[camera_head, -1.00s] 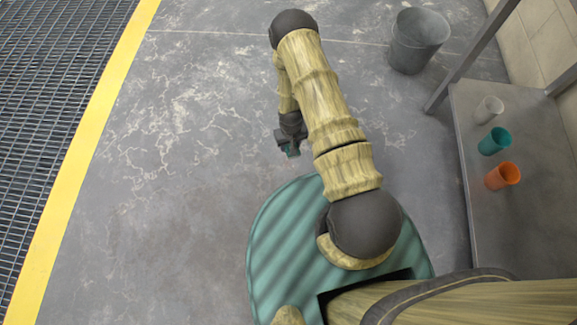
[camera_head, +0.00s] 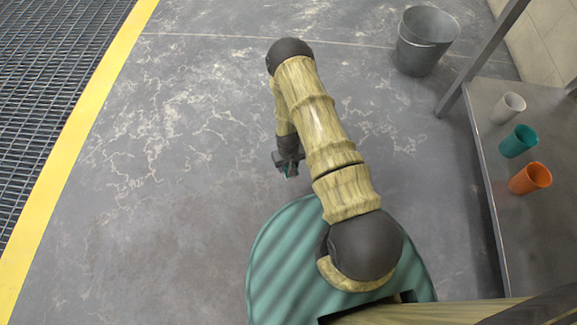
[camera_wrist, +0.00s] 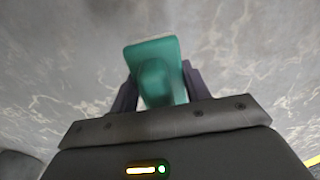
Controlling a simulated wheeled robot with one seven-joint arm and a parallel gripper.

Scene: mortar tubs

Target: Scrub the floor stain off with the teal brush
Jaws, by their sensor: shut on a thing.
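My gripper (camera_head: 287,162) hangs over the grey concrete floor, left of my forearm in the head view. It is shut on the teal brush (camera_head: 289,171), of which only a small bit shows there. In the wrist view the teal brush (camera_wrist: 152,58) sits between the two dark fingers, with a flat rectangular head and rounded grip. A faint brownish dark patch (camera_head: 190,215) lies on the floor left of my base. I cannot tell whether it is the stain.
A grey bucket (camera_head: 424,48) stands on the floor at the upper right. A grey bench (camera_head: 535,235) at the right bears a white cup (camera_head: 509,107), a teal cup (camera_head: 517,141) and an orange cup (camera_head: 530,178). A yellow stripe (camera_head: 62,150) borders metal grating at the left. The floor between is clear.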

